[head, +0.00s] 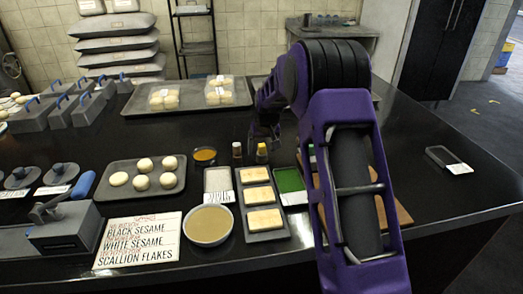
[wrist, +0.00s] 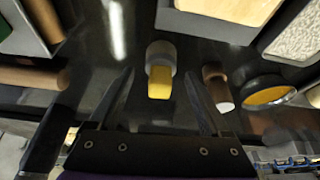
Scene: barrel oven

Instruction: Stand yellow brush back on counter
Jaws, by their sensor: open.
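In the wrist view the brush (wrist: 160,85) shows between the two fingers of my gripper (wrist: 159,75). The fingers are open, with clear gaps on both sides, and hold nothing. In the head view my gripper (head: 265,128) is just behind the brush, partly hidden by my arm.
The bread tray (head: 243,207), a green-filled tray (head: 290,181) and an orange sauce bowl (head: 204,155) are near. A brown board (head: 397,205) lies partly behind my arm. Counter at right is mostly clear.

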